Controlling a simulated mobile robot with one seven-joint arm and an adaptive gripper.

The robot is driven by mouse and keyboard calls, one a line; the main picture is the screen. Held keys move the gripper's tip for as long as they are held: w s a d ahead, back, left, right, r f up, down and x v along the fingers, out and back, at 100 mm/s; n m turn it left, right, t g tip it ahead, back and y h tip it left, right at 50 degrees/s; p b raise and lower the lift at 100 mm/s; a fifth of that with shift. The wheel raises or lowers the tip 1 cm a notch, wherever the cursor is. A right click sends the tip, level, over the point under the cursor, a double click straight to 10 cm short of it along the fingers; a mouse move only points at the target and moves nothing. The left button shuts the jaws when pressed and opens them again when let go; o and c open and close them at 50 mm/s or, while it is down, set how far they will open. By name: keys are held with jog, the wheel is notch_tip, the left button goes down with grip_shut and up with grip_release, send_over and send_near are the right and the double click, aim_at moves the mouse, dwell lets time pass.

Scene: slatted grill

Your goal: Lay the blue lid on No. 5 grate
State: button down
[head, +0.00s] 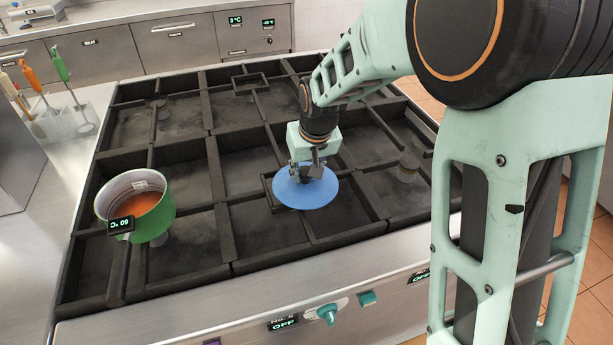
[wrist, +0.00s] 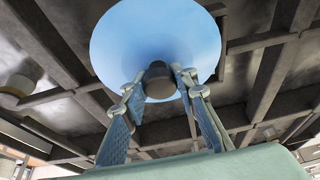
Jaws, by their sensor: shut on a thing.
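The blue lid (head: 322,194) is a round, shallow disc with a dark knob (wrist: 158,76). It lies nearly level over the grates at the front middle-right of the cooktop. My gripper (head: 307,172) is above it, its fingers (wrist: 158,92) shut on the knob. The lid hides the grate bars below it, and I cannot tell whether it touches them. A front panel label below, beside a display reading OFF (head: 283,323), is too small for me to read its number surely.
A green pot (head: 161,216) with orange contents and a 60 °C display stands on the front left grate. Utensils (head: 62,68) stand in a holder at the left counter. The grates (head: 225,238) between pot and lid are bare.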

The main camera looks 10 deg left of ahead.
jog(key=shift+s+f, duration=0.1)
jog(key=shift+f, duration=0.25)
jog(key=shift+f, duration=0.15)
jog(key=c, duration=1.5)
grip_release()
jog(key=shift+c, duration=0.2)
jog(key=shift+r, duration=0.5)
jog(key=v, duration=1.1)
jog(key=shift+s, duration=0.2)
jog(key=shift+r, duration=0.15)
